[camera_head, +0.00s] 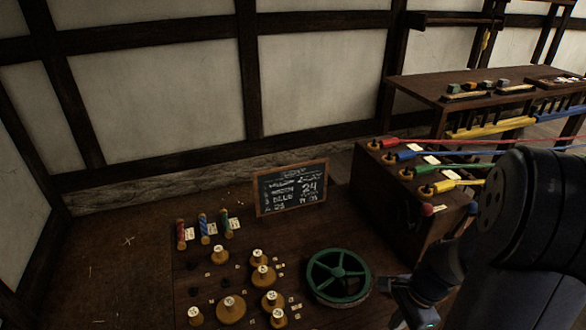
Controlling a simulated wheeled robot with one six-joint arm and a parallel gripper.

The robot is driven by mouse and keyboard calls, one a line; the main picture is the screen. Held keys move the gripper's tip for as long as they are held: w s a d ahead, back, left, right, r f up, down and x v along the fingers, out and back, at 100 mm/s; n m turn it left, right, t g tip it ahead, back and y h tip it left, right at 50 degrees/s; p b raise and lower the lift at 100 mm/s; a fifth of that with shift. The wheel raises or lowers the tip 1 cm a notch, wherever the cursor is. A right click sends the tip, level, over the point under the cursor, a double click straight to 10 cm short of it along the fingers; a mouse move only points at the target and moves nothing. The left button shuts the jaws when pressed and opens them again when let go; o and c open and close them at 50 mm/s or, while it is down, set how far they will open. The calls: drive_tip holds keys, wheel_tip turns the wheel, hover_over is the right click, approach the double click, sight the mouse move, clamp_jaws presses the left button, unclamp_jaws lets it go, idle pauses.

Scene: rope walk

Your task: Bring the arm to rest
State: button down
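My arm (528,225) is dark and fills the right side of the head view. Its wrist bends down and to the left. My gripper (397,297) shows near the bottom edge, just right of the green spoked wheel (315,281). Its fingers are small, dark and partly cut off by the frame, so I cannot tell whether they are open or shut. I see nothing clearly held. I cannot tell whether the gripper touches the wheel's rim.
Several wooden knobs (231,309) stand on the dark table left of the wheel. Three coloured spools (203,229) and a chalkboard (291,188) stand behind. A wooden box (378,193) bears coloured bobbins with strands running right. A bench (431,89) stands at the back right.

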drive_tip(key=w+d+f+y+b, duration=0.2)
drive_tip(key=d, duration=0.4)
drive_tip(key=v, duration=0.6)
drive_tip(key=shift+g+p, duration=0.4)
drive_tip(key=shift+p, duration=0.05)
drive_tip(key=shift+s+r, duration=0.1)
